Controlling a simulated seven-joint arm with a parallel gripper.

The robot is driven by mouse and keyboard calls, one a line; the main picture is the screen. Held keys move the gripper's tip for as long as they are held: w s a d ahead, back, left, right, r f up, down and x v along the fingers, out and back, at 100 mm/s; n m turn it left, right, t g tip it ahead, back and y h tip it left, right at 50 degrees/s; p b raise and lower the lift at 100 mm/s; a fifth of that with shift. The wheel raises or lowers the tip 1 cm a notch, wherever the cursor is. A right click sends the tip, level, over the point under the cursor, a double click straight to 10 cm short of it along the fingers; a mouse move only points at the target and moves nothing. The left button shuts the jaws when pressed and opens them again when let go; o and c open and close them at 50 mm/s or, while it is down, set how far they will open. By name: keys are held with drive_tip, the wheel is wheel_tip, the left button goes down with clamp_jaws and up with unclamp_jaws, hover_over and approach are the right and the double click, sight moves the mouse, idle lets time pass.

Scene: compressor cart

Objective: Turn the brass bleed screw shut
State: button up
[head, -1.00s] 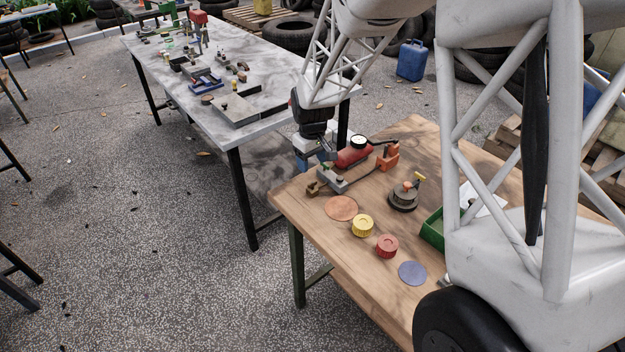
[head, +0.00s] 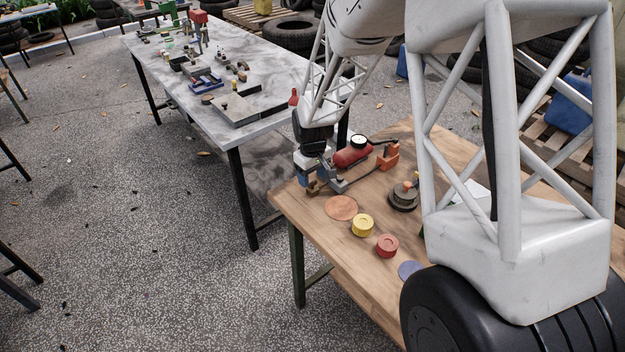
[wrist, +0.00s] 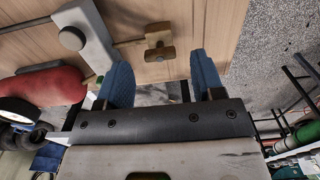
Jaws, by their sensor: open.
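The brass bleed screw (wrist: 159,42) appears in the wrist view as a brass, block-like piece with a crossbar, at the end of a thin rod. In the head view, a brass piece (head: 314,188) shows at the near left of the compressor, partly hidden by my gripper. My gripper (wrist: 163,68) is open, with two blue fingers apart and nothing between them. In the wrist view the brass piece lies beyond the fingertips, between their lines; I see no contact. In the head view my gripper (head: 308,178) is low, right beside the brass piece.
The red tank (head: 352,156) with its gauge stands right of my gripper, and an orange bracket (head: 388,158) farther right. A grey block (wrist: 88,35) is close left of the brass piece. A copper disc (head: 341,208) and yellow cap (head: 363,225) lie nearer on the wooden table (head: 310,235).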

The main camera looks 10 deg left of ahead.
drive_tip(key=shift+f, duration=0.95)
drive_tip(key=c, duration=0.9)
